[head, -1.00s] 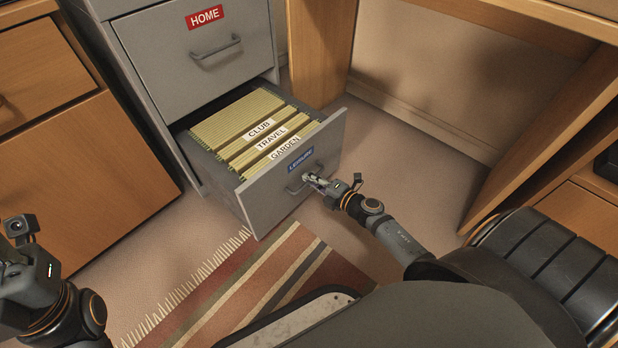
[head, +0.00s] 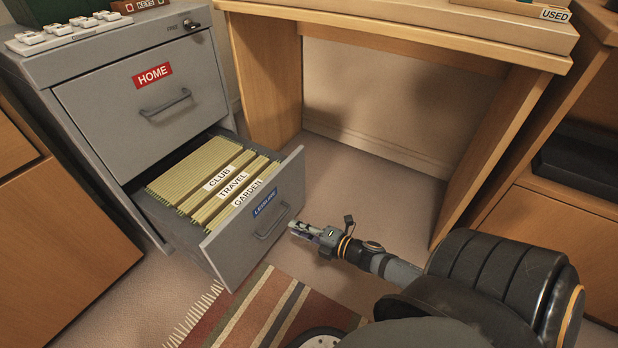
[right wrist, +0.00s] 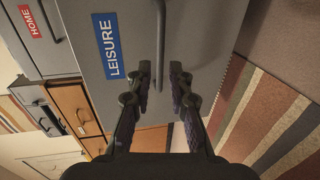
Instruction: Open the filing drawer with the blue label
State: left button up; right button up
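The lower filing drawer (head: 238,250) with the blue LEISURE label (head: 264,202) stands pulled out of the grey cabinet (head: 75,75). Hanging files (head: 185,172) with CLUB, TRAVEL and GARDEN tabs show inside it. The blue label also shows there (right wrist: 108,45). My left gripper is out of view.
The upper drawer (head: 140,105) with the red HOME label is shut. A wooden desk (head: 270,85) stands to the right of the cabinet. A striped rug (head: 265,310) lies on the floor in front of the drawer.

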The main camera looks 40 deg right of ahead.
jog(key=shift+v, duration=1.95)
